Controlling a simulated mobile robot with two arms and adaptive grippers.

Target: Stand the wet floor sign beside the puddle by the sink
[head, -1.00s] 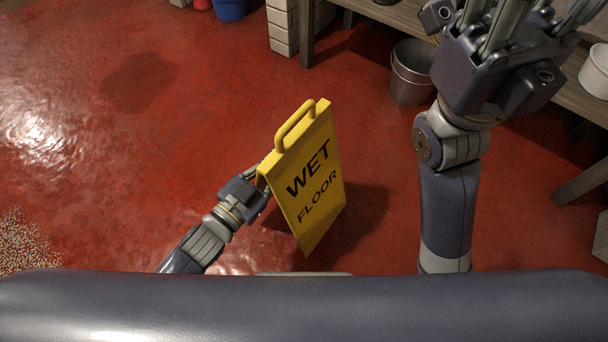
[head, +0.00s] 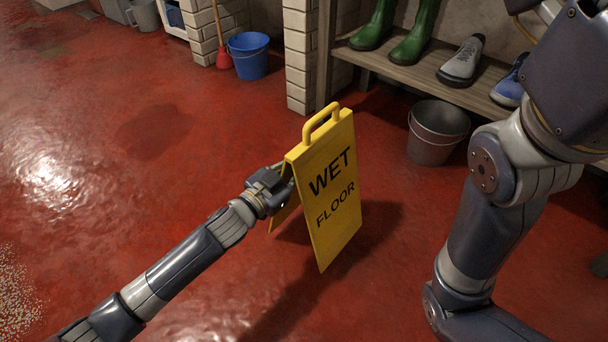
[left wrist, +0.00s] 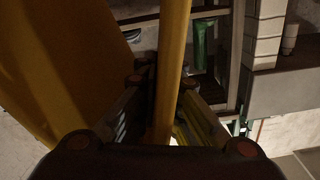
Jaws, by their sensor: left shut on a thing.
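The yellow wet floor sign (head: 335,215) is upright and a little tilted in the head view, its WET FLOOR face towards me and its handle on top. Part of its back panel (head: 284,212) shows behind, slightly spread. My left gripper (head: 283,180) is shut on the sign's left edge. In the left wrist view, a yellow strip of the sign (left wrist: 172,70) runs between the fingers (left wrist: 163,85), with a broad panel at left. A dark puddle-like patch (head: 153,132) lies left of and beyond the sign.
A grey bucket (head: 437,133) stands right of the sign, by a wooden bench (head: 450,88) with boots and shoes. Red floor is clear around the dark patch.

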